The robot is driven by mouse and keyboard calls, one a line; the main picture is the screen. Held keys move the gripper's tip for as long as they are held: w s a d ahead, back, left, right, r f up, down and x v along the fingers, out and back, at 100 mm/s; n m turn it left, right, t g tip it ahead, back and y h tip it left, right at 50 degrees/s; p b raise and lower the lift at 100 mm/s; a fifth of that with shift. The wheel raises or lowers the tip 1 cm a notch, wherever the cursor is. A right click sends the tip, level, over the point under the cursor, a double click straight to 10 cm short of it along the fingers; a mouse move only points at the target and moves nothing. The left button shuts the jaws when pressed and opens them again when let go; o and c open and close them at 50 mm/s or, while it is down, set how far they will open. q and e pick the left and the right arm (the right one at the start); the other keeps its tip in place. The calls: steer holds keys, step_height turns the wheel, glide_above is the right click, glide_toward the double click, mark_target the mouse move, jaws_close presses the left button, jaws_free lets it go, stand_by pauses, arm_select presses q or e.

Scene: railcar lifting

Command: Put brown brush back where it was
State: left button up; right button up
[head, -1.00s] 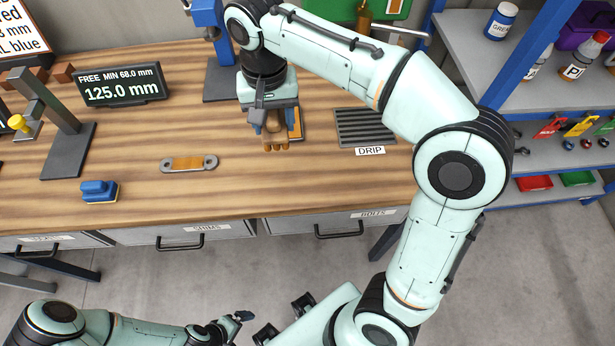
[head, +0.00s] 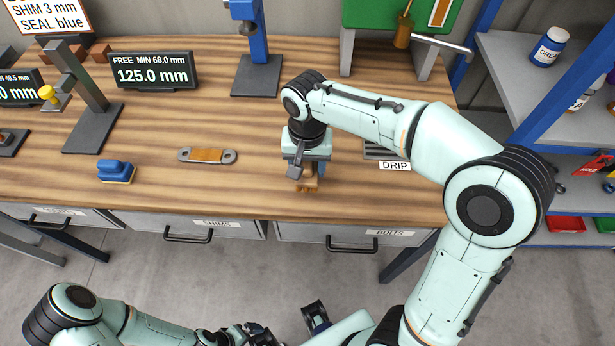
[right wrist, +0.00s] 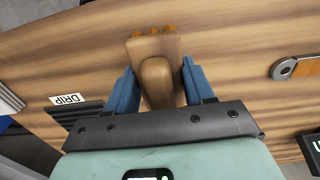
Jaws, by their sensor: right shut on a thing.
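The brown brush (right wrist: 158,75) has a tan wooden body with orange-brown bristle tufts at its far end. My right gripper (right wrist: 164,88) is shut on it, with a blue finger on each side. In the head view the brush (head: 308,185) shows below my right gripper (head: 305,168), over the front part of the bench, left of the DRIP grate. I cannot tell whether it touches the wood. My left gripper (head: 245,334) is low at the bottom edge, in front of the bench, small and dark; its jaws are unclear.
The bench (head: 255,125) bears a blue brush (head: 116,171), an orange-centred link (head: 207,156), a display (head: 152,72), a blue-post stand (head: 256,76) and the DRIP grate (head: 374,152). A green board (head: 362,14) stands behind. Bare wood lies between link and right gripper.

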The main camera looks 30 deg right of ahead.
mark_target(308, 176)
steer(key=shift+f+b, duration=0.3)
steer(key=shift+f, duration=2)
steer(key=shift+f, duration=0.15)
steer(key=o, duration=0.9)
steer(key=shift+o, duration=0.2)
steer(key=shift+r, duration=0.2)
step_height(308, 176, up, 12)
steer(key=shift+f+p, duration=0.1)
steer(key=shift+p, duration=0.85)
